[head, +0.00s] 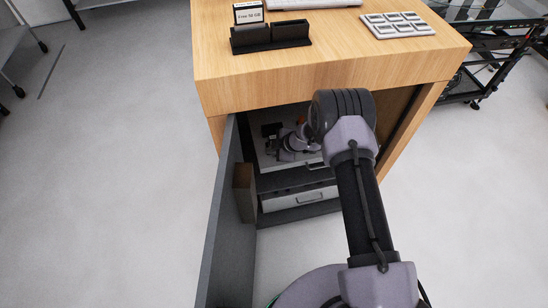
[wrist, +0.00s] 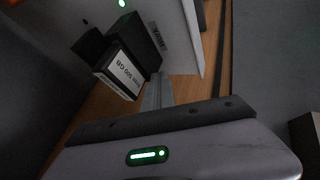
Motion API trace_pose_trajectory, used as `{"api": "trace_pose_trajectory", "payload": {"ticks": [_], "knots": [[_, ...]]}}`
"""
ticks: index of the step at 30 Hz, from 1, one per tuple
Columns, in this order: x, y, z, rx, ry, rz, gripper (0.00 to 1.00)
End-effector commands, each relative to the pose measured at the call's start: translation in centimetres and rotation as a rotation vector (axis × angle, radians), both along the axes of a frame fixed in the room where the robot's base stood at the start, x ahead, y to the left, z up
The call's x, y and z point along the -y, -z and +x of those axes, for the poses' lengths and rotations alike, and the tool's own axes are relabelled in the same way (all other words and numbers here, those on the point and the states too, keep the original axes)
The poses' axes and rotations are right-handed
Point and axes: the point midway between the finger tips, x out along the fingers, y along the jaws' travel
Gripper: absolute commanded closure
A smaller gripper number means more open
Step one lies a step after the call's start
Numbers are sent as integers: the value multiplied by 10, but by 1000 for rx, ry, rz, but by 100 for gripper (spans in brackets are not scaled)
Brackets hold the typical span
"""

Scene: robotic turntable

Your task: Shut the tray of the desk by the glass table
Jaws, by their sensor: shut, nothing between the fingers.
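The wooden desk (head: 300,82) stands in front of me in the head view, its cabinet open. A pale tray (head: 312,172) lies inside the cabinet above a lower grey drawer (head: 300,199) with a handle. How far the tray sticks out is hard to tell, because my arm covers part of it. My gripper reaches into the cabinet over the tray; in the wrist view my gripper (wrist: 157,82) is shut and empty. It is close to a black box with a white label (wrist: 122,72) and a pale panel (wrist: 180,25); contact is unclear.
A dark grey door (head: 222,225) stands open at the cabinet's left, with a brown block (head: 243,191) on its inner side. A black holder (head: 272,37) and a grey keypad (head: 396,25) rest on the desktop. The glass table (head: 490,12) is at the back right.

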Motion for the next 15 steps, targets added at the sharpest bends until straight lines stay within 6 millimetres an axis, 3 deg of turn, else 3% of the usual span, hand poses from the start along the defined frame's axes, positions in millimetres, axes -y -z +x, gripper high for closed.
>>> {"api": "trace_pose_trajectory", "payload": {"ticks": [6, 15], "knots": [[-8, 1, 26, 2, -2, -1, 100], [-12, 0, 43, 0, -1, 0, 100]]}}
